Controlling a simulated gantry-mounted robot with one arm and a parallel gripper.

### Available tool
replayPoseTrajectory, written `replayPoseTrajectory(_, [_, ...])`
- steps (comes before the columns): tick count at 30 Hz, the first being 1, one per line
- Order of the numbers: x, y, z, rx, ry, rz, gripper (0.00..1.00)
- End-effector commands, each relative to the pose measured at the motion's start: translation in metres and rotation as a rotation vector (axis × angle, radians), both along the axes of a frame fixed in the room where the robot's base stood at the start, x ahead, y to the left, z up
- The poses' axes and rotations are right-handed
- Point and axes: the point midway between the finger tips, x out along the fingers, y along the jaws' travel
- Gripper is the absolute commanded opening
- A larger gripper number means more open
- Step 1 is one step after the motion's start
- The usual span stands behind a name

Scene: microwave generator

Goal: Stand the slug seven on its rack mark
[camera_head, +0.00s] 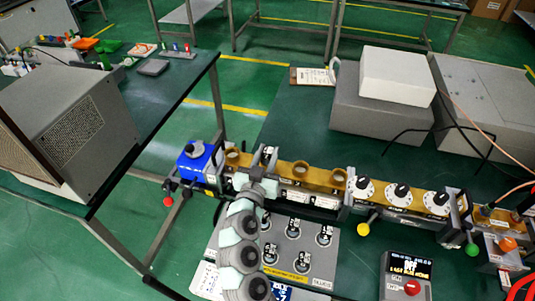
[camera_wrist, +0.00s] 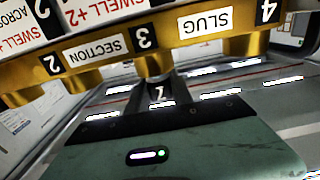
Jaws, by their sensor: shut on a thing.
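My gripper (camera_head: 263,186) reaches to the near side of the gold waveguide (camera_head: 312,176), left of the middle; its fingertips are hard to see there. In the wrist view my gripper (camera_wrist: 162,84) is shut on a small dark slug with a white number tag (camera_wrist: 160,94). The digit appears upside down and could be a seven, but is not certain. The held slug is close to the gold rail marked 2, 3 and 4. The grey rack (camera_head: 300,282) stands in front of the waveguide and carries several dark round-headed slugs with number tags. My arm hides its left part.
A blue block (camera_head: 196,164) stands at the waveguide's left end, and black-and-white dials (camera_head: 398,193) at its right. A display box (camera_head: 407,272) with a red button stands right of the rack. Grey boxes (camera_head: 385,103) and cables occupy the back right. Bare green table lies behind the waveguide.

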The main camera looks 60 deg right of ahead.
Motion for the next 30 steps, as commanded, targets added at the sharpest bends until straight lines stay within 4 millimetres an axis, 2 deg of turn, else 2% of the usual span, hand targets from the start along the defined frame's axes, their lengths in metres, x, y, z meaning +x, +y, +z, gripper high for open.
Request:
replayPoseTrajectory(1, [0.0, 0.0, -0.002, -0.001, 0.0, 0.0, 0.0])
replayPoseTrajectory(2, [0.0, 0.0, -0.001, -0.001, 0.0, 0.0, 0.29])
replayPoseTrajectory(9, [0.0, 0.0, -0.001, 0.0, 0.0, 0.0, 0.48])
replayPoseTrajectory(22, [0.0, 0.0, 0.003, 0.001, 0.001, 0.0, 0.49])
replayPoseTrajectory(30, [-0.007, 0.058, -0.01, 0.0, 0.003, 0.007, 0.49])
